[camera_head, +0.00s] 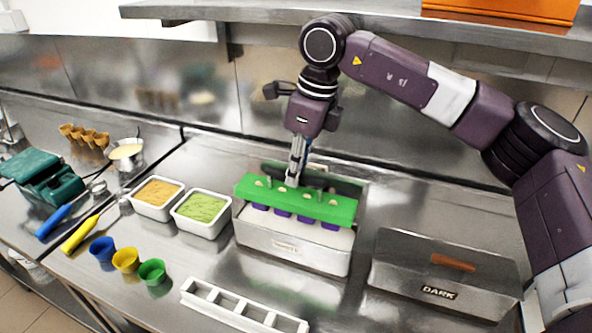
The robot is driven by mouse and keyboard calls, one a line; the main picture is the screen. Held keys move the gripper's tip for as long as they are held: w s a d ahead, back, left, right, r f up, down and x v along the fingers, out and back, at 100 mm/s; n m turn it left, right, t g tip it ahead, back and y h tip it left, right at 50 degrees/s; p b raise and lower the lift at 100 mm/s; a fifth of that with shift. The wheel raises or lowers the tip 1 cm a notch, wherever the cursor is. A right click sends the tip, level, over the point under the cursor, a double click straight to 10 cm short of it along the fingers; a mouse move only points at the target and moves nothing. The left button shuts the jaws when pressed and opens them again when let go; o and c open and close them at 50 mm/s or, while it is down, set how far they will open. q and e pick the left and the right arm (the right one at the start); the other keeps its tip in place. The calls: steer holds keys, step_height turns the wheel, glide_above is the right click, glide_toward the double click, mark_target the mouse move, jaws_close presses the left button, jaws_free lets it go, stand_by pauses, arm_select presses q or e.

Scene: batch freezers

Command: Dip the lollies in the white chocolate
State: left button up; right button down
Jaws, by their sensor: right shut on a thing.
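A green lolly holder (295,201) with several sticks showing on top is over the steel tub of white chocolate (290,252). Several purple lollies (306,219) hang below it. Their lower ends are at or close to the pale chocolate surface (325,238); I cannot tell how deep they are. The tub's front label is too blurred to read surely. My right gripper (293,180) comes down from above and is shut on the green holder near its middle. My left gripper is not in view.
A closed steel tub labelled DARK (440,272) stands at the right. A white slotted rack (242,308) lies in front. Two white tubs, orange (157,193) and green (202,210), stand left, near small coloured cups (126,261). A shelf (400,27) hangs above.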

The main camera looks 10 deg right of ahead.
mark_target(297, 194)
steer(key=shift+f+b, duration=2.75)
steer(key=shift+f, duration=0.95)
steer(key=shift+r, duration=0.15)
steer(key=shift+r+p, duration=2.3)
steer(key=shift+r, duration=1.3)
steer(key=shift+r+p, duration=1.75)
steer(key=shift+r, duration=0.8)
steer(key=shift+f, duration=0.1)
